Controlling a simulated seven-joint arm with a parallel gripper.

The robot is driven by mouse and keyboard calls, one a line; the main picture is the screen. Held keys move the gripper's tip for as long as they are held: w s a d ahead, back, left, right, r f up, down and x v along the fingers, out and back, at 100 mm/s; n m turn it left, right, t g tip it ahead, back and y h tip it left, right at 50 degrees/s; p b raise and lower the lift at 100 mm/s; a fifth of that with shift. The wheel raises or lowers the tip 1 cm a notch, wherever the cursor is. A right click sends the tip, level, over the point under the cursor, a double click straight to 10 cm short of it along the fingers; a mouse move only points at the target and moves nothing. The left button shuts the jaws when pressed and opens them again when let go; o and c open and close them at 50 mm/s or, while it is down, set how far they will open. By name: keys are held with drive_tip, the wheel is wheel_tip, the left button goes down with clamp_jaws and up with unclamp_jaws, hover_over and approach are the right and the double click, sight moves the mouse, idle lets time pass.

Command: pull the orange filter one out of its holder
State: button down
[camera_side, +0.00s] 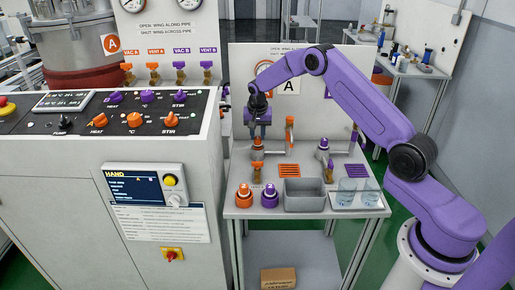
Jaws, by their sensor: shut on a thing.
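My gripper (257,134) points down over the left station at the back of the small work table. It is shut on the top of the orange filter (257,144). The orange filter appears upright above a small brass fitting (257,171), which seems to be part of its holder. The fingers hide the top of the filter, and it is too small to tell whether it is still seated. A similar purple-marked unit (325,146) stands at the right station.
An orange handle (290,133) stands close right of my gripper. In front are an orange-capped bottle (244,195), a purple-capped bottle (269,195), a grey bin (304,195) and glass beakers (346,191). A control cabinet (90,170) stands at the left.

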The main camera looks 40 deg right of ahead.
drive_tip(key=shift+r, duration=0.7)
drive_tip(key=shift+r, duration=1.1)
drive_tip(key=shift+r, duration=0.4)
drive_tip(key=shift+r, duration=1.3)
drive_tip(key=shift+r, duration=0.1)
wheel_tip(320, 180, up, 7)
hover_over(258, 138)
drive_tip(key=shift+a, duration=0.15)
drive_tip(key=shift+s, duration=0.1)
idle(0.4)
